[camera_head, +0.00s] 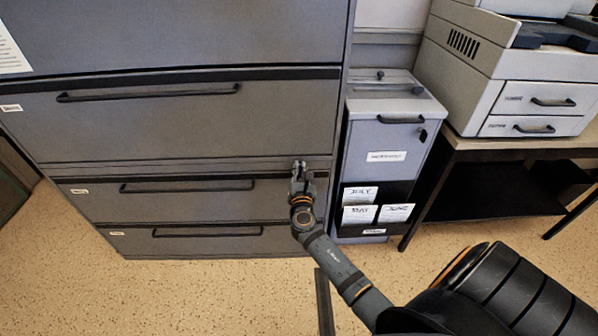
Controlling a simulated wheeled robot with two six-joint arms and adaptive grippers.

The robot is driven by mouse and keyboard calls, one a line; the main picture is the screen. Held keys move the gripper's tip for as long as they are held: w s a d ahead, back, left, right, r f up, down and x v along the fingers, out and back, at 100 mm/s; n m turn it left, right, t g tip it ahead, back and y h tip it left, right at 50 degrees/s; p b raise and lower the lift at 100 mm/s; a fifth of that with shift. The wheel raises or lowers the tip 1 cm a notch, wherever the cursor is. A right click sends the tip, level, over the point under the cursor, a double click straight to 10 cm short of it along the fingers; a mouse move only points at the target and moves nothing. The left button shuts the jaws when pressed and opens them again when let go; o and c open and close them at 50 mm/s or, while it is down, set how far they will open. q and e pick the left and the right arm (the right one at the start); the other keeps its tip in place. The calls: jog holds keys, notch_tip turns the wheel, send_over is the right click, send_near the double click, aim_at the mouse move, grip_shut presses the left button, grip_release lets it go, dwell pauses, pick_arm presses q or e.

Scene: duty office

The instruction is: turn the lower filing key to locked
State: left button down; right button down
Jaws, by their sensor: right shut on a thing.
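A grey filing cabinet (200,120) with dark bar handles fills the left and middle of the head view. My right gripper (299,170) is at the right edge of the cabinet front, near the top of a lower drawer (215,203). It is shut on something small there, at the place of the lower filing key. The key itself is hidden by the gripper, so I cannot tell how it is turned. My left gripper is not in view.
A narrow grey cabinet (385,140) with month cards stands right of the filing cabinet. Speckled floor (190,295) in front is clear.

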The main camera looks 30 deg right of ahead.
pick_arm(q)
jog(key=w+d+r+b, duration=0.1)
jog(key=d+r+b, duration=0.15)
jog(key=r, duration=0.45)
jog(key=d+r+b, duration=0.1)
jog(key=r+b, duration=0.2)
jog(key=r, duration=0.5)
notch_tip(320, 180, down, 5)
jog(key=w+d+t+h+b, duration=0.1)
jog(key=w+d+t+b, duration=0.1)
jog(key=b, duration=0.1)
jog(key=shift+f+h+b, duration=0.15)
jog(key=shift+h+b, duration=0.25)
pick_arm(e)
jog(key=shift+s+d+f+m, duration=0.2)
jog(key=shift+f+m, duration=0.15)
jog(key=shift+m, duration=2.2)
jog(key=shift+s+d+f+m, duration=0.1)
jog(key=shift+d+f+m, duration=0.15)
jog(key=shift+m, duration=2.25)
jog(key=shift+s+d+f+m, duration=0.15)
jog(key=shift+f+m, duration=0.25)
jog(key=shift+m, duration=2.15)
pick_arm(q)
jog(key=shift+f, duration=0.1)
pick_arm(e)
jog(key=c, duration=1.4)
grip_release()
